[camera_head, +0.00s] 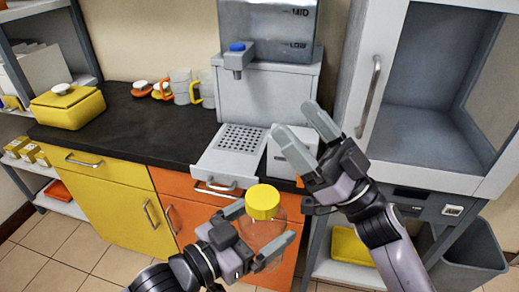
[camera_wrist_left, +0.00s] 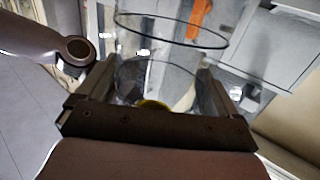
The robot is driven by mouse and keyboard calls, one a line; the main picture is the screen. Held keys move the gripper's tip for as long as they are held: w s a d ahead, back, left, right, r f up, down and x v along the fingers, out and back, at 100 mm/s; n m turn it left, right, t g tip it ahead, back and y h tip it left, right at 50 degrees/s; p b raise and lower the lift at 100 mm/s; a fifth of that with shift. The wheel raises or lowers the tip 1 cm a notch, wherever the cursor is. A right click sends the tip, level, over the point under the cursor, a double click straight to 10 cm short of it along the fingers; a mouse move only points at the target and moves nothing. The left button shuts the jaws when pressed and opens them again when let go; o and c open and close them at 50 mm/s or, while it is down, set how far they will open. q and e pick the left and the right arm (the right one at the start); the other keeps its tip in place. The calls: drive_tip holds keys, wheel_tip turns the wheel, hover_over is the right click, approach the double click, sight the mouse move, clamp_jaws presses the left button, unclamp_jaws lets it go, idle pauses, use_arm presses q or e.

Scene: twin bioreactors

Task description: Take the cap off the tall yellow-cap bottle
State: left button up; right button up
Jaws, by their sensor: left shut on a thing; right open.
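The tall clear bottle (camera_head: 262,232) with its yellow cap (camera_head: 263,202) on top stands upright in the head view, in front of the orange cabinet. My left gripper (camera_head: 266,228) is shut around the bottle's body, below the cap, and holds it off the floor. In the left wrist view the clear bottle (camera_wrist_left: 165,65) shows between the two fingers of my left gripper (camera_wrist_left: 155,90). My right gripper (camera_head: 307,128) is open and empty, up and to the right of the cap, apart from it.
A black counter (camera_head: 135,125) holds a water dispenser (camera_head: 265,85) with a drip tray (camera_head: 240,140), several mugs (camera_head: 181,85) and a yellow box (camera_head: 68,106). A white box (camera_head: 283,160) sits close behind my right gripper. A grey glass-front cabinet (camera_head: 425,90) stands at the right.

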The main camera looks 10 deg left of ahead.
drive_tip(key=s+a+r+n+g+h, duration=0.4)
drive_tip(key=s+a+n+g+h, duration=0.75)
drive_tip(key=g, duration=0.85)
drive_tip(key=m+t+h, duration=0.3)
drive_tip(key=t+h, duration=0.6)
drive_tip(key=h, duration=0.3)
hover_over(260, 195)
drive_tip(key=f, duration=0.5)
drive_tip(key=shift+s+a, duration=0.15)
drive_tip(key=shift+s, duration=0.05)
drive_tip(key=shift+w+f, duration=0.1)
drive_tip(key=shift+f, duration=0.05)
drive_tip(key=shift+d+f+h, duration=0.2)
drive_tip(key=shift+f+h, duration=0.05)
drive_tip(key=shift+f, duration=0.1)
wheel_tip(260, 195, down, 7)
